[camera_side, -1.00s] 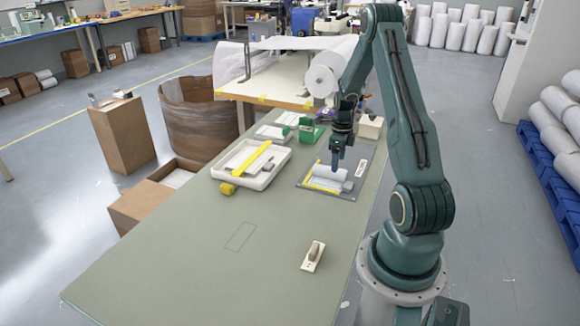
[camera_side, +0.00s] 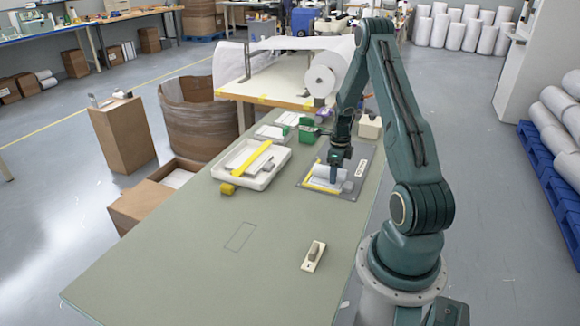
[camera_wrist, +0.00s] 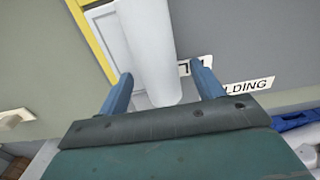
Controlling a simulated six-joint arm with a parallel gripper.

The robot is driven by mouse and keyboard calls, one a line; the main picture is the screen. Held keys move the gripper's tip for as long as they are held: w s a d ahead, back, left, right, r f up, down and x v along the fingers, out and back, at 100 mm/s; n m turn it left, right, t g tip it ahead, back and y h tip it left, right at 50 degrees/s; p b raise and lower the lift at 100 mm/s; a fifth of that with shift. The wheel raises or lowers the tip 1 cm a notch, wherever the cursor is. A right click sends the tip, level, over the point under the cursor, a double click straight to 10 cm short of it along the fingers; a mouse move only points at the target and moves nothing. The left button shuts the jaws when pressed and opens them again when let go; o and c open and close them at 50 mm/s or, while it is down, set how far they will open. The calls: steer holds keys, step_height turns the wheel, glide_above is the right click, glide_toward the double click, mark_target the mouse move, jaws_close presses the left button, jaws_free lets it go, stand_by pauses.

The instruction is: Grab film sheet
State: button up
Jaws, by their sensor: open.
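A white film sheet, rolled or curled into a tube (camera_side: 322,174), lies on a grey board (camera_side: 348,194) with a yellow edge strip on the far right of the table. In the wrist view the white tube (camera_wrist: 158,45) runs away from me, beside a pale flat piece (camera_wrist: 110,30). My gripper (camera_side: 334,178) is low over the board at the film. In the wrist view my gripper (camera_wrist: 165,74) is open, with one blue finger on each side of the tube's near end. Gaps show on both sides. Whether the fingertips touch the board is unclear.
A white tray (camera_side: 268,178) with a yellow bar stands left of the board, with a yellow roll (camera_side: 227,189) beside it. Green holders (camera_side: 308,132) and a beige box (camera_side: 370,127) stand behind. A small beige block (camera_side: 314,256) lies nearer. The table's front left is clear.

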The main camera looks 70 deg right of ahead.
steer(key=c, duration=1.2)
steer(key=shift+r, duration=0.15)
steer(key=shift+c, duration=0.2)
step_height(320, 180, up, 20)
